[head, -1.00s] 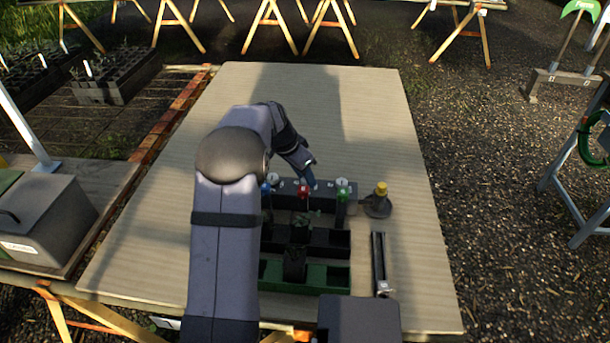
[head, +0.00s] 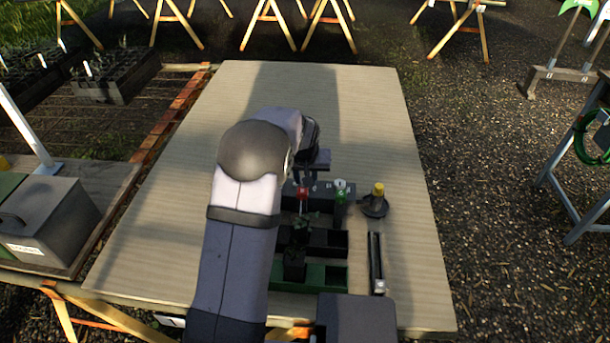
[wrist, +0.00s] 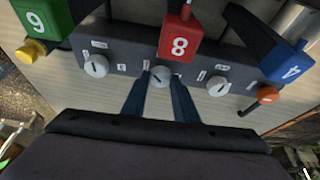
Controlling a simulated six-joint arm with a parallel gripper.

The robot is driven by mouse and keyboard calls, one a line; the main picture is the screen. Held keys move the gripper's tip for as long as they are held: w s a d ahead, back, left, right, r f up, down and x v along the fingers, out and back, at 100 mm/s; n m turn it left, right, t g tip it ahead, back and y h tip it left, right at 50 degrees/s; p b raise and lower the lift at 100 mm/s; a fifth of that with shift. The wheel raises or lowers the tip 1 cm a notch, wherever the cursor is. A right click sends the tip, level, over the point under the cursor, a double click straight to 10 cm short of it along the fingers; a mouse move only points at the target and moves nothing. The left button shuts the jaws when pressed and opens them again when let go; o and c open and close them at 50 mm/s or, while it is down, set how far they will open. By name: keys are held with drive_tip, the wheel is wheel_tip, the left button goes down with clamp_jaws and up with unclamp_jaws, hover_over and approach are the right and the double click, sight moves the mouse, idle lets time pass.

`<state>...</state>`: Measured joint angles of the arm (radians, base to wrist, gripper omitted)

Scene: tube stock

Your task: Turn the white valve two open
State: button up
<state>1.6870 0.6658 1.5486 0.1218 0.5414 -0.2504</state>
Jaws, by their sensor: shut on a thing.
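In the wrist view, three white valves sit in a row on a dark panel (wrist: 122,52): a left one (wrist: 96,66), a middle one (wrist: 160,76) and a right one (wrist: 218,86). Each has a small dark mark; their labels are too small to read. My gripper (wrist: 160,88) has its two fingers on either side of the middle valve, closed on it, just below the red block (wrist: 181,38) marked 8. In the head view, my gripper is at the far side of the panel (head: 322,189), and its fingertips are mostly hidden.
A green block (wrist: 40,18) and a blue block (wrist: 288,60) flank the red one. A dark stand with a yellow top (head: 378,190) is right of the panel. The far tabletop (head: 350,95) is clear.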

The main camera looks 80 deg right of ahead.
drive_tip(key=n+b, duration=0.1)
drive_tip(key=n+t, duration=0.1)
drive_tip(key=n, duration=0.1)
drive_tip(key=n+b, duration=0.1)
drive_tip(key=shift+s+f+n+t+b, duration=0.2)
drive_tip(key=shift+s+n+t+b, duration=0.1)
drive_tip(key=shift+t, duration=0.1)
drive_tip(key=shift+r+n+t+y+b, duration=0.1)
drive_tip(key=shift+n+t+y+b, duration=0.25)
drive_tip(key=shift+n, duration=0.65)
drive_tip(key=shift+r+n+t+y+b, duration=0.1)
drive_tip(key=shift+n+t+y+b, duration=0.2)
drive_tip(key=shift+n, duration=0.7)
drive_tip(key=o, duration=1.1)
drive_tip(key=shift+c, duration=0.2)
drive_tip(key=v, duration=0.7)
drive_tip(key=shift+b, duration=0.35)
drive_tip(key=shift+d+r, duration=0.1)
drive_tip(key=shift+r, duration=0.05)
